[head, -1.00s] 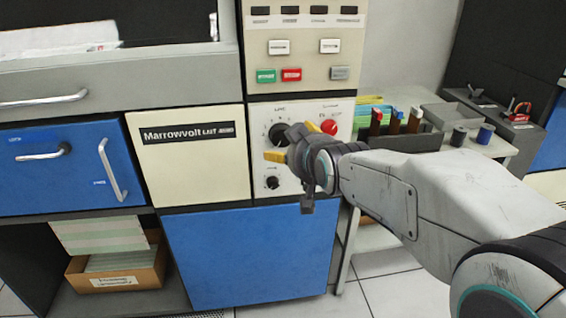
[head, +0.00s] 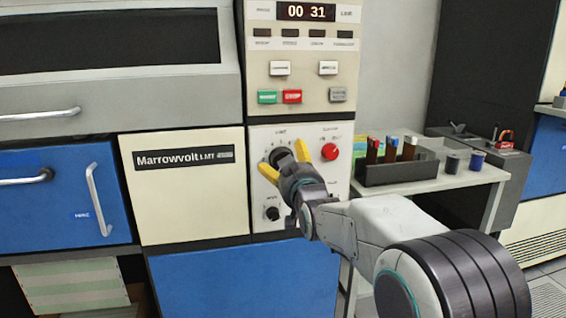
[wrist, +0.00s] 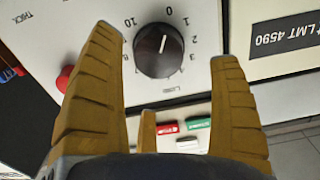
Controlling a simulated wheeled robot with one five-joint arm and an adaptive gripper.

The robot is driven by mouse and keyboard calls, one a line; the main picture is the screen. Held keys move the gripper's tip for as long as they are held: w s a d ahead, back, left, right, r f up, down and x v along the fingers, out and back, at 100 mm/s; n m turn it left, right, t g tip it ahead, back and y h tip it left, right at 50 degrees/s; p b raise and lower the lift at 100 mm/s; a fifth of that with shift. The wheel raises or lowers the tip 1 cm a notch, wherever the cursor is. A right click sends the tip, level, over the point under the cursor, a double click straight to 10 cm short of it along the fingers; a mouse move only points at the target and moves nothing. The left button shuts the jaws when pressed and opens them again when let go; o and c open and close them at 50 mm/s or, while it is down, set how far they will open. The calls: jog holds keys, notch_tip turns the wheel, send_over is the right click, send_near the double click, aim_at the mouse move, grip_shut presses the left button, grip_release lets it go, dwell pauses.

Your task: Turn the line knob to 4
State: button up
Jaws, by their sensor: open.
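The line knob (wrist: 158,50) is a round black dial with a white pointer mark. In the wrist view its pointer is toward the 0, with 10 on one side and 1, 2 and 3 on the other. In the head view the knob (head: 277,154) is partly hidden behind my gripper (head: 285,160), which points at the cream panel.
A red knob (head: 330,152) is right of the line knob, and a small black knob (head: 271,213) is below. Green (head: 267,97) and red (head: 292,96) buttons sit above, under a lit display (head: 306,12) showing 00 31.

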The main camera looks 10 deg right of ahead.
jog(key=shift+w, duration=2.4)
jog(key=c, duration=0.7)
jog(key=shift+r, duration=0.2)
jog(key=c, duration=0.5)
